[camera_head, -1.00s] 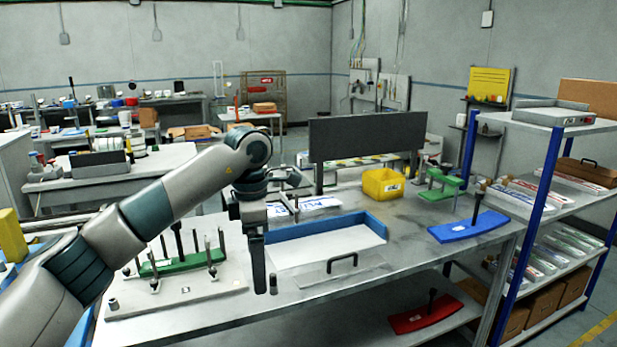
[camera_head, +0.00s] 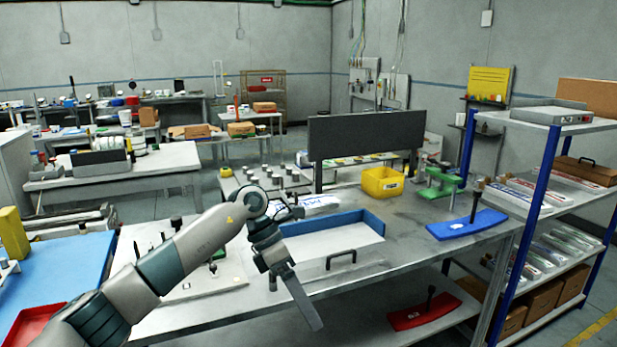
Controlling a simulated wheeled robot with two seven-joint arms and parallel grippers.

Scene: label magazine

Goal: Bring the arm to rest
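My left arm comes in from the lower left over the workbench (camera_head: 220,308). Its gripper (camera_head: 306,308) points down and to the right, in front of the bench's near edge. The fingers line up as one dark strip, so whether they are open or shut does not show; no held object is visible. The blue-walled tray (camera_head: 372,222) lies on the bench behind the gripper. A clear plate with a black handle (camera_head: 341,256) lies at the tray's front. My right gripper is not in view.
A yellow bin (camera_head: 383,182), a green fixture (camera_head: 443,184) and a blue base with an upright handle (camera_head: 466,226) stand on the right of the bench. A red base (camera_head: 424,313) lies on the lower shelf. A blue-post rack (camera_head: 540,170) stands at the right.

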